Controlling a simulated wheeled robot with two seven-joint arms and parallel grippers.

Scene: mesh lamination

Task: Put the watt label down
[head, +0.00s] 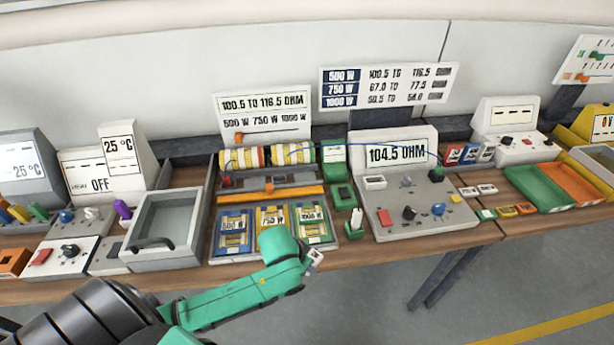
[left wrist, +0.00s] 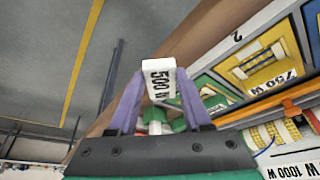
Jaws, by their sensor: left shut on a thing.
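My left gripper (head: 311,262) reaches in from the left and is at the front edge of the bench, right of the three-slot tray. It also shows in the left wrist view (left wrist: 158,95), where its purple fingers are shut on a white watt label (left wrist: 159,79) printed "500 W". The label is held upright between the fingertips, with grey floor and the brown bench edge behind it. The tray (head: 215,250) has slots marked 500 W, 750 W and 1000 W. My right gripper is not in view.
A small green stand with a white piece (head: 356,222) is right of the tray. The grey meter panel (head: 395,215) reading 104.5 OHM stands beyond it. A grey open bin (head: 165,250) is left of the tray. The bench front strip (head: 350,255) is bare.

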